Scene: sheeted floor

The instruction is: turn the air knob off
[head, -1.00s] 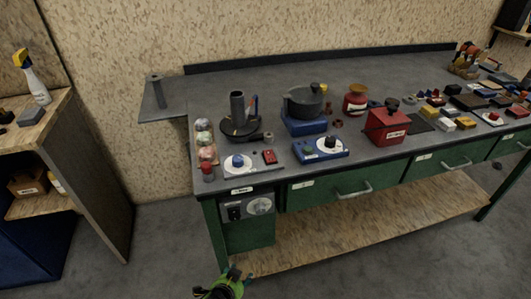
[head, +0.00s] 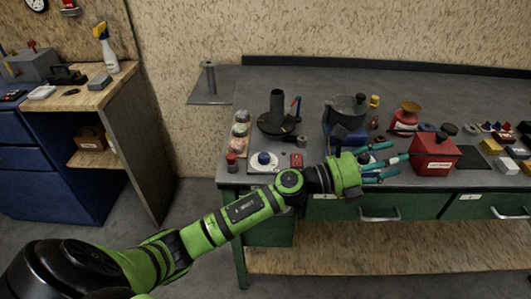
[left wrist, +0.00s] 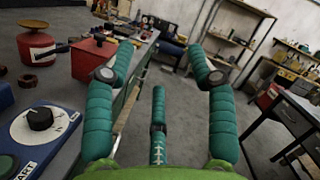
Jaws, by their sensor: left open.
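My left gripper (head: 392,160) is open and empty. It reaches over the front edge of the workbench, with its fingers pointing right toward a red box. In the left wrist view its green fingers (left wrist: 160,78) are spread with nothing between them. A black knob (left wrist: 40,118) on a white dial sits on a blue box (left wrist: 18,135) beside the gripper in that view. My gripper and arm mostly hide this box in the head view. I cannot read which knob is marked air. My right gripper is not in view.
The red box (head: 434,152) stands just beyond my fingers, with a red canister (head: 405,120) behind it. Several small parts crowd the bench's right side. The floor in front is clear. A wooden-topped cabinet (head: 130,75) stands at left.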

